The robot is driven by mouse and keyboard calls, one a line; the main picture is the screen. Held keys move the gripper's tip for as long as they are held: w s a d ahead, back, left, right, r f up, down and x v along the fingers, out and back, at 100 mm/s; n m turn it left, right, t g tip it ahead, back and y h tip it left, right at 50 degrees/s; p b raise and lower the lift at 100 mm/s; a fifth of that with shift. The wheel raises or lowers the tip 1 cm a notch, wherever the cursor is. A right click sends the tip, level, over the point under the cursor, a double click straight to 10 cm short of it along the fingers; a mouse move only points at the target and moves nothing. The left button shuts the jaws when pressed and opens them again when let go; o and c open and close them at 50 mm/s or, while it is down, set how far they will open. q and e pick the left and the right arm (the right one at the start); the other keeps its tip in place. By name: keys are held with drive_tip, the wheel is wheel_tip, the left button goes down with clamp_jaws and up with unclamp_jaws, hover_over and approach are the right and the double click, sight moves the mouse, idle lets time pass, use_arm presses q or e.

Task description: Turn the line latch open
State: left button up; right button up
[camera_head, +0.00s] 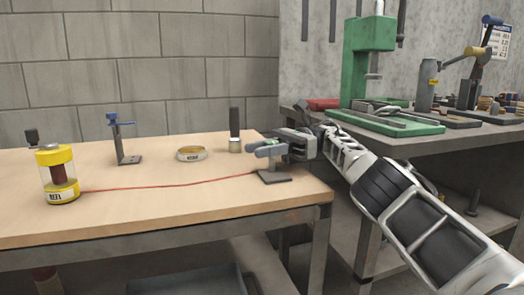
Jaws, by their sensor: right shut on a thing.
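A small latch (262,149) with a grey-green lever stands on a dark flat base (274,178) near the table's right end. A thin red line (165,187) runs across the table from a clear tube with yellow ends (57,177) to the latch. My right gripper (284,148) comes in from the right and is shut at the latch's lever. Its fingers partly hide the lever, so the latch's exact setting is hard to tell. My left gripper is not in view.
A blue-topped stand (123,138), a round tin (191,154) and a dark upright post (235,130) stand on the wooden table (140,220). A green press (368,60) and tools fill the bench at right.

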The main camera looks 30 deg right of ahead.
drive_tip(key=shift+d+r, duration=0.15)
drive_tip(key=shift+d, duration=0.05)
drive_tip(key=o, duration=1)
